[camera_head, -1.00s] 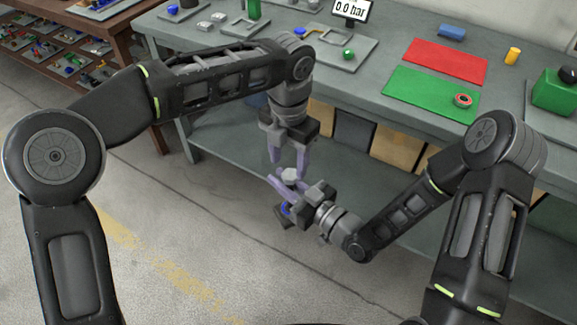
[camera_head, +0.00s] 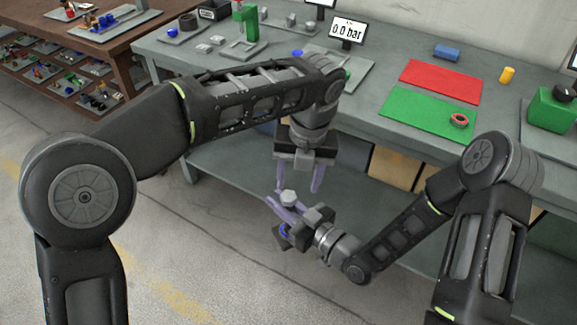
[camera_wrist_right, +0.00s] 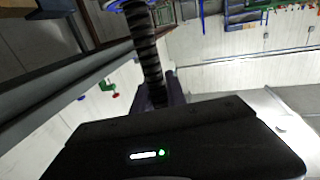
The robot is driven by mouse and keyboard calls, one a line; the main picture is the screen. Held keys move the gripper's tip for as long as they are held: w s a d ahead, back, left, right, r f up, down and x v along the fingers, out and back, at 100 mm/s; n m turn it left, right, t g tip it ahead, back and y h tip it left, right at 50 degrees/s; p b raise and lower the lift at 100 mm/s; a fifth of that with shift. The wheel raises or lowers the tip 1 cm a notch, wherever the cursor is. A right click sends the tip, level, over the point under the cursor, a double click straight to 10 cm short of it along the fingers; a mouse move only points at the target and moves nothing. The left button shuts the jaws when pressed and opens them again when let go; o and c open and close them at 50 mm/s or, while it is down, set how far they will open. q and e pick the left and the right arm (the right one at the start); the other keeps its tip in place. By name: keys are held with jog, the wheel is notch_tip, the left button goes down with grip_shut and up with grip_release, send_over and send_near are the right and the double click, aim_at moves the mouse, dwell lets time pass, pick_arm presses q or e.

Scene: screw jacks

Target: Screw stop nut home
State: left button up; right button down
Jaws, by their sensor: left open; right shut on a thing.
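My right gripper (camera_head: 286,210) is shut on a screw jack, held over the floor in front of the bench. A pale grey piece (camera_head: 289,197) shows at the jack's upper end, and a blue part (camera_head: 284,230) shows lower, partly hidden by the fingers. In the right wrist view the dark threaded spindle (camera_wrist_right: 147,45) rises from between the fingers (camera_wrist_right: 160,90), with a blue rim (camera_wrist_right: 122,4) at the top edge. I cannot tell which part is the stop nut. My left gripper (camera_head: 299,180) is open and empty, pointing down, just above the pale grey piece.
The grey bench (camera_head: 385,75) stands behind the arms.

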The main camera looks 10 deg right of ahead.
pick_arm(q)
jog(key=n, duration=0.6)
jog(key=r+n, duration=0.1)
jog(key=n, duration=0.6)
jog(key=a+n, duration=0.1)
jog(key=n, duration=0.5)
jog(key=shift+w+r+n, duration=0.15)
jog(key=shift+w+n, duration=0.25)
jog(key=n, duration=0.5)
jog(key=shift+w+a+r+n, duration=0.15)
jog(key=shift+w+n, duration=0.05)
jog(key=shift+n, duration=0.2)
jog(key=n, duration=0.2)
jog(key=shift+w+a+n, duration=0.1)
jog(key=shift+a+n, duration=0.05)
jog(key=shift+n, duration=0.15)
jog(key=n, duration=0.5)
jog(key=shift+w+a+n, duration=0.2)
jog(key=shift+a+n, duration=0.05)
jog(key=shift+n, duration=0.05)
jog(key=n, duration=0.5)
jog(key=shift+w+a+g+h, duration=0.1)
jog(key=shift+w+g+h, duration=0.05)
jog(key=shift+g+h, duration=0.2)
jog(key=n, duration=0.5)
jog(key=shift+d+r, duration=0.1)
jog(key=shift+d, duration=0.1)
jog(key=n, duration=0.5)
